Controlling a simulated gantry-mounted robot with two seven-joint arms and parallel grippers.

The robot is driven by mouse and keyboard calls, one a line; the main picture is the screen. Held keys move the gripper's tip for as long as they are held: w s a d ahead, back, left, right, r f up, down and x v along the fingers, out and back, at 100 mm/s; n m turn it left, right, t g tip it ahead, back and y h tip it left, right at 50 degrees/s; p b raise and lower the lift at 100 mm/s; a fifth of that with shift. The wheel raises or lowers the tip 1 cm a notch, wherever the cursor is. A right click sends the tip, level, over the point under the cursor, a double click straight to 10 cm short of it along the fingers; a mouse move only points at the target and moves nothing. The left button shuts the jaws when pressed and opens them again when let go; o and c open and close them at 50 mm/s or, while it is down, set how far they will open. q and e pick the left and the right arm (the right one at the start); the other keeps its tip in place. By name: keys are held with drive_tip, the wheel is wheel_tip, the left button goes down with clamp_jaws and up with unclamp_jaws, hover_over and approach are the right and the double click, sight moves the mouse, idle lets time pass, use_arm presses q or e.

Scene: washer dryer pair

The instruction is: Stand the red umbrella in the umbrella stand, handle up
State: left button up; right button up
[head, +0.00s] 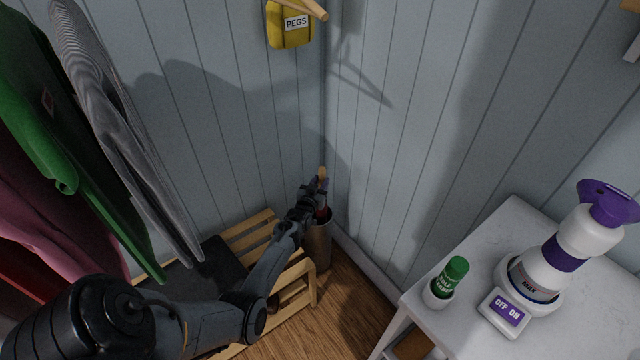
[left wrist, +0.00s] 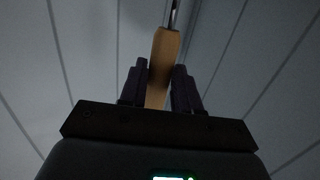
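The red umbrella (head: 323,213) is mostly hidden; a bit of its red part shows just below my left gripper, at the mouth of the umbrella stand. Its tan wooden handle (head: 322,173) points up above the gripper. The umbrella stand (head: 318,246) is a brownish cylinder on the floor in the room's corner. My left gripper (head: 318,187) is at the handle, over the stand. In the left wrist view the handle (left wrist: 161,60) lies between the two fingers, which look closed on it. How deep the umbrella sits is hidden. My right gripper is not in view.
A slatted wooden bench (head: 261,222) stands left of the stand, with clothes (head: 125,130) hanging above it. A yellow peg bag (head: 289,27) hangs on the wall.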

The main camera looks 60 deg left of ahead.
use_arm(q)
drive_tip(key=o, duration=0.4)
drive_tip(key=shift+f, duration=0.1)
drive_tip(key=shift+s+d+p, duration=0.25)
drive_tip(key=shift+s+p, duration=0.05)
drive_tip(key=shift+p, duration=0.05)
drive_tip(key=shift+p+v, duration=2.4)
drive_tip(key=shift+v, duration=2.65)
drive_tip(key=shift+s, duration=0.1)
